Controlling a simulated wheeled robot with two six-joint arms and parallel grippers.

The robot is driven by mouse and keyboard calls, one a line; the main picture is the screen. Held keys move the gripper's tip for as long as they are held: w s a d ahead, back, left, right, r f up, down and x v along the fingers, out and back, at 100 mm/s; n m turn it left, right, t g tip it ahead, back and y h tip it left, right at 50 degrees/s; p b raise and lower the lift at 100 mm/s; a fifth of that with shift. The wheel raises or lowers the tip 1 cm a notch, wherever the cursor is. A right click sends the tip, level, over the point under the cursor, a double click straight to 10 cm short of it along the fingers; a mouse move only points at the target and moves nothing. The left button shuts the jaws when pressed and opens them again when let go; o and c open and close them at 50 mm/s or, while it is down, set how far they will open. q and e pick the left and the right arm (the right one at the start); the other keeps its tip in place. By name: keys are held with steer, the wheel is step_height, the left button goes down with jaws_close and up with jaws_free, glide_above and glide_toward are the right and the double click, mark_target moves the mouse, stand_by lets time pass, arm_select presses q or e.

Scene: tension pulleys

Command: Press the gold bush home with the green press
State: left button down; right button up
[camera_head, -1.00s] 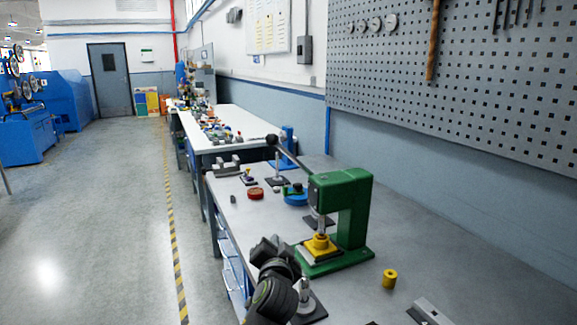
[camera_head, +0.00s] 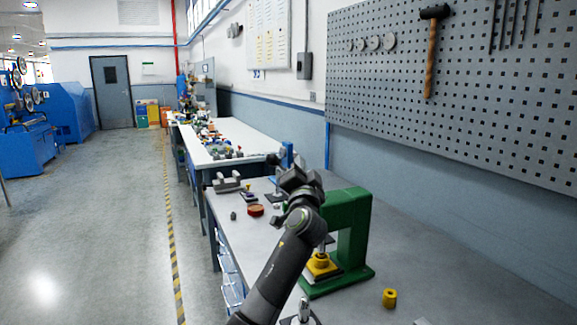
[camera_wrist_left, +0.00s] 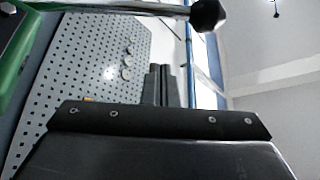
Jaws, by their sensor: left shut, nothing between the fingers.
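The green press (camera_head: 350,225) stands on the bench, its head partly hidden behind my left arm. Under its ram is a yellow piece (camera_head: 321,262), apparently the gold bush on a yellow block; my arm crosses close to it, and how deep it sits cannot be told. The press lever's black knob (camera_head: 272,159) shows just left of my left gripper (camera_head: 297,176). In the left wrist view the knob (camera_wrist_left: 208,17) and lever rod (camera_wrist_left: 105,8) lie beyond the fingertips (camera_wrist_left: 160,83), apart from them. The left gripper is shut and empty, raised beside the press head. My right gripper is out of view.
A yellow cylinder (camera_head: 389,298) stands on the bench right of the press. A red round part (camera_head: 255,210) and a grey bracket (camera_head: 227,182) lie farther back. A pegboard (camera_head: 450,100) covers the wall at right. The floor at left is clear.

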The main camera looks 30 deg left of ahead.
arm_select(q)
steer(key=a, duration=0.1)
steer(key=a+f+p, duration=0.1)
steer(key=a+p, duration=0.1)
steer(key=shift+w+a+f, duration=0.3)
steer(key=shift+w+a, duration=0.05)
steer(key=shift+w, duration=0.05)
